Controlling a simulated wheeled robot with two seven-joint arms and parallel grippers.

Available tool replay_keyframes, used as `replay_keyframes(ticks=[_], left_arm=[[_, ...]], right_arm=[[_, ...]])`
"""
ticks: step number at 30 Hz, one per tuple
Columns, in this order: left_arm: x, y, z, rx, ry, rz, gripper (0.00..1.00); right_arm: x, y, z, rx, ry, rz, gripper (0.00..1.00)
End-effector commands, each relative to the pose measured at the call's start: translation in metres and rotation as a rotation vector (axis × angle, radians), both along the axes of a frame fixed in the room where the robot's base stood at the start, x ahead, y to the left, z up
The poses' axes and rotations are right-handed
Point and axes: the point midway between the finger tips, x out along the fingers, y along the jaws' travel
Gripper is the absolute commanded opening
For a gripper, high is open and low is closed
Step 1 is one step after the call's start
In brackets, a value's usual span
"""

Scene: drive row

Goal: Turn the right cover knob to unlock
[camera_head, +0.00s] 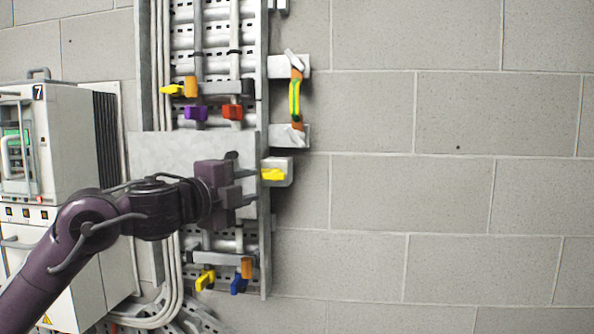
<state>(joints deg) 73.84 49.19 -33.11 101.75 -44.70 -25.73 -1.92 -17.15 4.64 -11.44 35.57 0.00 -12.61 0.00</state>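A flat grey cover plate (160,150) is fixed across the middle of the tall metal wall rack. A small dark piece (231,155) shows near the plate's right edge, just above my gripper; it may be the right cover knob, but it is largely hidden. My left gripper (241,187), purple and dark grey, is at the right part of the plate, just below that dark piece. Its fingers overlap in this view, so I cannot tell whether they are open or touch anything. My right gripper is not in view.
A yellow handle on a grey box (281,163) sits close right of my gripper. Coloured levers, purple (195,113) and red (233,112), are above; blue (239,284) and yellow ones are below. A white cabinet (62,138) stands left. The block wall (450,190) at right is bare.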

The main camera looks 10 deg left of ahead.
Motion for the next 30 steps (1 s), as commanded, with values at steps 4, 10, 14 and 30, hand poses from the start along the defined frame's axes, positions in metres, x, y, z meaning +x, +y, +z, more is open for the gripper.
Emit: replay_keyframes(ticks=[4, 10, 14, 30], left_arm=[[0.007, -0.005, 0.007, 0.005, -0.005, -0.001, 0.34], [0.038, -0.017, 0.008, 0.003, -0.003, -0.002, 0.34], [0.055, -0.024, 0.007, 0.003, -0.003, -0.001, 0.34], [0.070, -0.029, 0.003, 0.004, -0.007, 0.000, 0.23]], right_arm=[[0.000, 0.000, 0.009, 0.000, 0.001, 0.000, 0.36], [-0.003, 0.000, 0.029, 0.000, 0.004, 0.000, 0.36], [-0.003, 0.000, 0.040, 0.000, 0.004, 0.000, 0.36], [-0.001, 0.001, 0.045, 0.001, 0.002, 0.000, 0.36]])
